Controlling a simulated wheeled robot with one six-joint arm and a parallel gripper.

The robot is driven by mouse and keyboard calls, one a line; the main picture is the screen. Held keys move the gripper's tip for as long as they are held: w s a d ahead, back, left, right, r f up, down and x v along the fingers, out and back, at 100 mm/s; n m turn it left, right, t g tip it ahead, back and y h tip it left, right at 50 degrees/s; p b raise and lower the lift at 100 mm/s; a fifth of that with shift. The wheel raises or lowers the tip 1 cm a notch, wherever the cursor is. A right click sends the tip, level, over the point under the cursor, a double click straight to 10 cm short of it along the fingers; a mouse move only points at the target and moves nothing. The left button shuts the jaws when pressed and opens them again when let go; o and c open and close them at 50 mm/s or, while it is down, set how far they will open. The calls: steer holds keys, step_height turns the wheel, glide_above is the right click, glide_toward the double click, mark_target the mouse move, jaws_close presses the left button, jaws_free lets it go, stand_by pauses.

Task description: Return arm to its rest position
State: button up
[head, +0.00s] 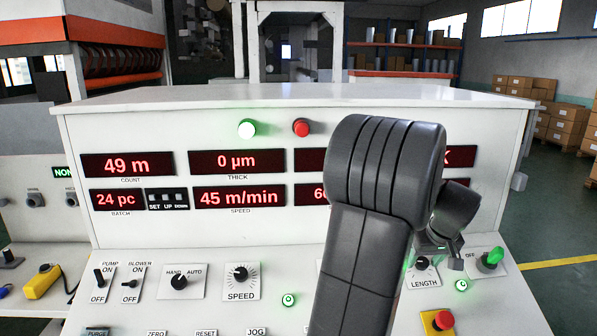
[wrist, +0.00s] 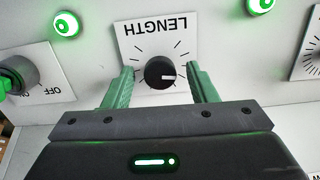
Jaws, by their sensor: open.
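My gripper (head: 436,254) is at the right side of the control panel, at the LENGTH knob (head: 421,263). In the wrist view my gripper (wrist: 160,82) has its two green fingers apart, one on each side of the black LENGTH knob (wrist: 160,73). A gap shows between the knob and each finger, so the knob is not gripped. My arm (head: 375,220) is bent over the panel and hides part of the displays and the lower panel in the head view.
The white console (head: 300,97) has red displays, a green lamp (head: 247,129) and a red lamp (head: 301,127). A yellow device (head: 42,281) lies at left. Boxes (head: 567,125) stand back right.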

steer(key=shift+n, duration=0.5)
steer(key=shift+s+r, duration=0.15)
steer(key=shift+r, duration=0.15)
steer(key=b+v, duration=0.1)
steer(key=v, duration=1.1)
steer(key=shift+b, duration=0.3)
steer(key=shift+a, duration=0.1)
